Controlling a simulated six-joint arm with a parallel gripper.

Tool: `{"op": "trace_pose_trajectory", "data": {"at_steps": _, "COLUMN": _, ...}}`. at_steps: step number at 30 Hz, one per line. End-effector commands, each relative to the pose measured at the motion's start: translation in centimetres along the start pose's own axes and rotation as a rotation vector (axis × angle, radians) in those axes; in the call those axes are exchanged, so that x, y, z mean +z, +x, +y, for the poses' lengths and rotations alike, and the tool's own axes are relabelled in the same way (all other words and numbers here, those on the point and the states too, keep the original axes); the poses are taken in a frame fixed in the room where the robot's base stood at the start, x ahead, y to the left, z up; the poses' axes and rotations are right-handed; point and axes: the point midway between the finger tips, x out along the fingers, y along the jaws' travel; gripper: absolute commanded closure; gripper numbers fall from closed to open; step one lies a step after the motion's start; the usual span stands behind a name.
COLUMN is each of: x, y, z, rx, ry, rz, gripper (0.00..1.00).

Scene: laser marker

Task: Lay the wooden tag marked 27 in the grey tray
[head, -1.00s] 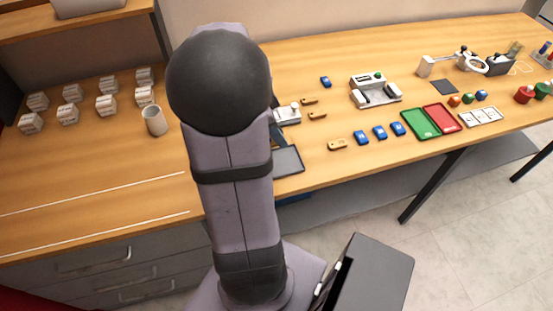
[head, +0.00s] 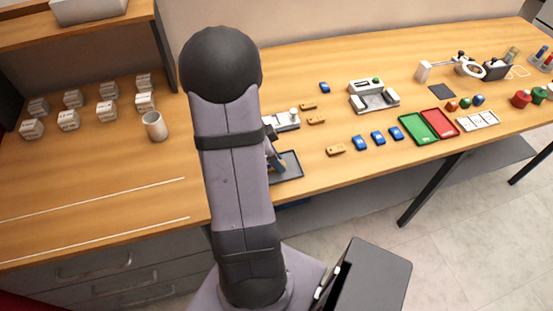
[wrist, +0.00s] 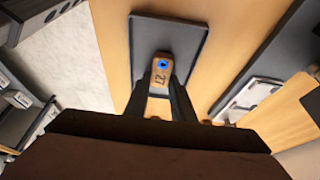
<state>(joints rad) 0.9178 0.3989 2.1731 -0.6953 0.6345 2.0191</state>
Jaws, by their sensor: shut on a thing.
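The wooden tag (wrist: 161,78) is marked 27, seen upside down, and has a blue-ringed hole at its far end. My gripper (wrist: 161,84) is shut on it, with one dark finger on each side. The tag shows against the grey tray (wrist: 190,38), inside its rim; I cannot tell whether it touches the tray floor. In the head view the tray (head: 293,166) lies near the front table edge, partly hidden behind my arm. My gripper (head: 277,166) is over its left part there, mostly hidden by my arm.
Other wooden tags (head: 335,150) and several blue pieces (head: 378,138) lie right of the tray. A white device (head: 285,121) stands behind it. A beige cup (head: 155,126) and white boxes stand at left. A green tray (head: 427,127) and a red tray are further right.

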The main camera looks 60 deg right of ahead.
Motion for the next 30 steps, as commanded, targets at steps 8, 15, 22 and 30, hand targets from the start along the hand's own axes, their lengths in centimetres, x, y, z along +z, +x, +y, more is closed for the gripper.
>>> {"op": "trace_pose_trajectory", "data": {"at_steps": 8, "x": 0.06, "y": 0.11, "z": 0.0, "rx": 0.0, "ry": 0.0, "rz": 0.0, "gripper": 1.0}}
{"op": "trace_pose_trajectory", "data": {"at_steps": 15, "x": 0.15, "y": 0.37, "z": -0.01, "rx": -0.001, "ry": 0.0, "rz": 0.0, "gripper": 0.71}}
{"op": "trace_pose_trajectory", "data": {"at_steps": 22, "x": 0.15, "y": 0.34, "z": 0.0, "rx": 0.0, "ry": 0.0, "rz": 0.0, "gripper": 0.59}}
{"op": "trace_pose_trajectory", "data": {"at_steps": 30, "x": 0.0, "y": -0.03, "z": 0.01, "rx": 0.0, "ry": 0.0, "rz": 0.0, "gripper": 0.59}}
